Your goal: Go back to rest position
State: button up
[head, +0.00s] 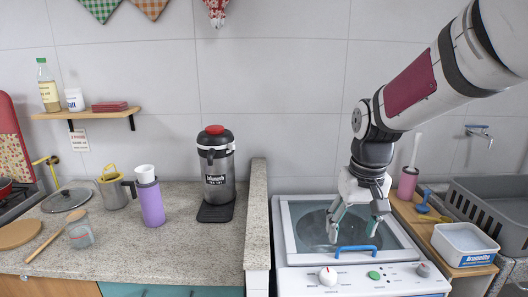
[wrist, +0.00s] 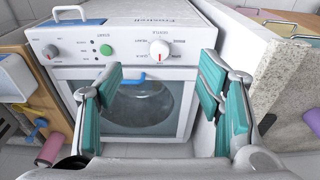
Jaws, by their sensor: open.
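My gripper (head: 353,228) hangs from my arm on the right side of the head view, fingers pointing down. It is above the washing machine's glass lid (head: 398,247), behind the blue lid handle (head: 355,249). In the wrist view my gripper (wrist: 155,108) has its two teal-padded fingers wide apart, with nothing between them. The lid's round window (wrist: 140,106) shows beyond the fingers, and the lid looks closed. I cannot tell the exact height of the fingertips above it.
A raised stone edge (head: 257,215) borders the machine on the left. A black dispenser (head: 217,170), purple bottle (head: 151,203) and metal jug (head: 112,190) stand on the counter. A grey crate (head: 490,205) and white tub (head: 462,243) are right. Open air lies between arm and dispenser.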

jog(key=s+r+t, duration=0.1)
jog(key=s+r, duration=0.1)
jog(key=s, duration=0.9)
jog(key=s+r+t, duration=0.2)
jog(key=s+r, duration=0.1)
jog(key=s, duration=0.9)
jog(key=shift+s+r, duration=0.2)
jog(key=shift+s, duration=0.05)
jog(key=shift+d, duration=0.1)
